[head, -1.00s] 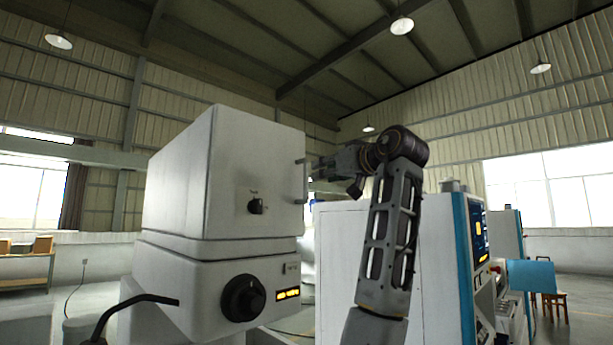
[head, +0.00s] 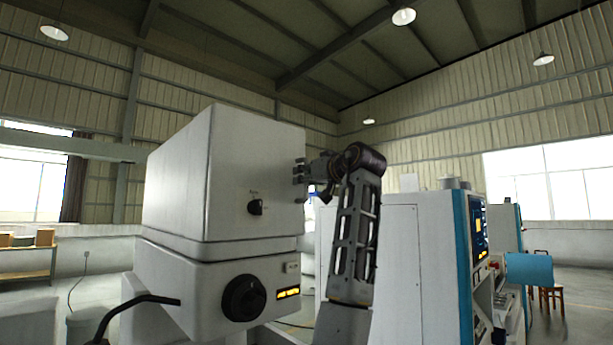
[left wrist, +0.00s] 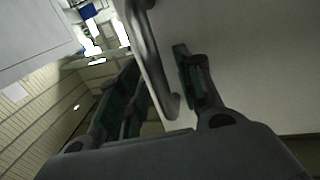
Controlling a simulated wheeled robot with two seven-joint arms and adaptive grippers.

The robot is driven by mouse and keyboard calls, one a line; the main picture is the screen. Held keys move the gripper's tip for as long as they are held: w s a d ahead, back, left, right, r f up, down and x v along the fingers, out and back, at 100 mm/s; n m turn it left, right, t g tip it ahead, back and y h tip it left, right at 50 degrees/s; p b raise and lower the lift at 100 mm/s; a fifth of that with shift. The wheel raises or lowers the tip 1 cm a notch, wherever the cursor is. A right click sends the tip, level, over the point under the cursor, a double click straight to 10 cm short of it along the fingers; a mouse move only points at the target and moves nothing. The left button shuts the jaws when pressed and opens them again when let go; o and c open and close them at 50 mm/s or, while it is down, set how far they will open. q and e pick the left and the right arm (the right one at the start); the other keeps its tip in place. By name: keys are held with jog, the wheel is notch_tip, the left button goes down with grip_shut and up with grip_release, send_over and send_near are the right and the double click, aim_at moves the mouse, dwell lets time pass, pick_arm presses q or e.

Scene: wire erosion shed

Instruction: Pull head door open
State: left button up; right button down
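The head door (left wrist: 250,60) is the pale flat panel that fills the right of the left wrist view. In the head view it is the right side of the white upper box (head: 245,180), seen almost edge-on, and looks closed. A grey bar handle (left wrist: 152,55) stands off the panel. My left gripper (head: 302,178) is at the handle by the box's right edge. In the left wrist view my left gripper (left wrist: 160,90) is open, with one finger on each side of the bar. A gap shows between the bar and the right finger. My right gripper is out of view.
The lower machine body (head: 215,290) has a black knob and lit display. A black curved bar (head: 130,308) juts out at front left. A white and blue cabinet (head: 410,255) stands close to the right of my left arm. Open floor lies at far right.

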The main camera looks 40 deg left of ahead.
pick_arm(q)
grip_shut()
jog(key=shift+d, duration=0.1)
dwell(0.5)
